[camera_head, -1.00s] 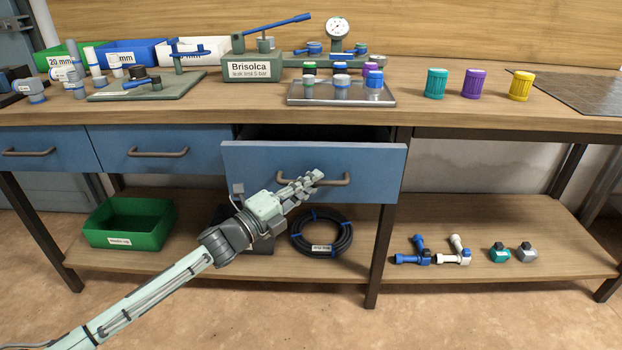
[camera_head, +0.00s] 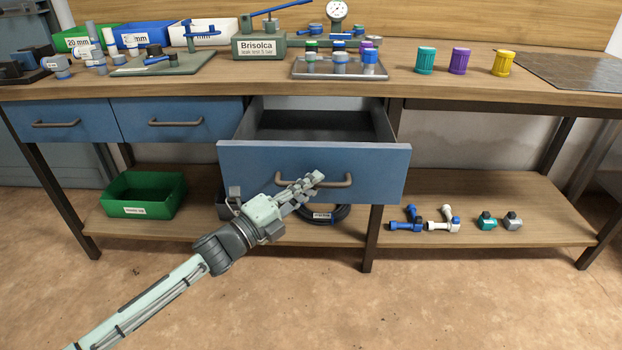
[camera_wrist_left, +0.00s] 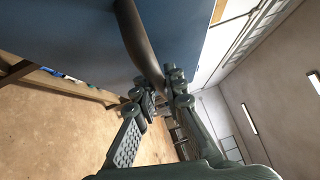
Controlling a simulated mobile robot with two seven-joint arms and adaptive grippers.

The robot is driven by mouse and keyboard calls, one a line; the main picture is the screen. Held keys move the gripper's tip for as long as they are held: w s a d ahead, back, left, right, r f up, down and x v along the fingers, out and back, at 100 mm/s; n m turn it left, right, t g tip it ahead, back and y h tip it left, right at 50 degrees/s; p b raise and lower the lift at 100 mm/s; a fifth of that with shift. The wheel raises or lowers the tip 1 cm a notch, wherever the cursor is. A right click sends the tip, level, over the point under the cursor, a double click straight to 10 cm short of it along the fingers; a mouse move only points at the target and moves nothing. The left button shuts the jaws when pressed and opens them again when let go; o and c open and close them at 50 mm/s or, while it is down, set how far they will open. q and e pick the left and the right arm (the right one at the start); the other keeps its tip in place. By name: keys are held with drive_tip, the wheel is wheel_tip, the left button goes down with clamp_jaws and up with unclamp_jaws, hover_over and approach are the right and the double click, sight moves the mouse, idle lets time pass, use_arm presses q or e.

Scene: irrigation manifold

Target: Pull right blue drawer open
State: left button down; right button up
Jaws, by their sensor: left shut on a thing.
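The right blue drawer (camera_head: 240,165) stands pulled well out of the bench, and its dark, empty-looking inside shows behind the front panel. Its grey bar handle (camera_head: 340,181) runs across the middle of the panel. My left gripper (camera_head: 312,181) is shut on this handle near its middle. In the left wrist view the fingers (camera_wrist_left: 163,92) close around the dark handle bar (camera_wrist_left: 141,45), with the blue drawer front (camera_wrist_left: 75,40) behind it. My right gripper is in neither view.
Two closed blue drawers, a left one (camera_head: 62,121) and a middle one (camera_head: 180,105), sit beside it. Under the bench, a shelf holds a green bin (camera_head: 143,195), a partly hidden hose coil (camera_head: 330,218) and several fittings. The floor in front is clear.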

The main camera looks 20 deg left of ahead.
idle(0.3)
use_arm(q)
drive_tip(key=c, duration=1.6)
unclamp_jaws()
drive_tip(key=shift+s, duration=0.15)
drive_tip(key=v, duration=1.1)
drive_tip(key=shift+s+a, duration=0.25)
drive_tip(key=shift+s, duration=0.1)
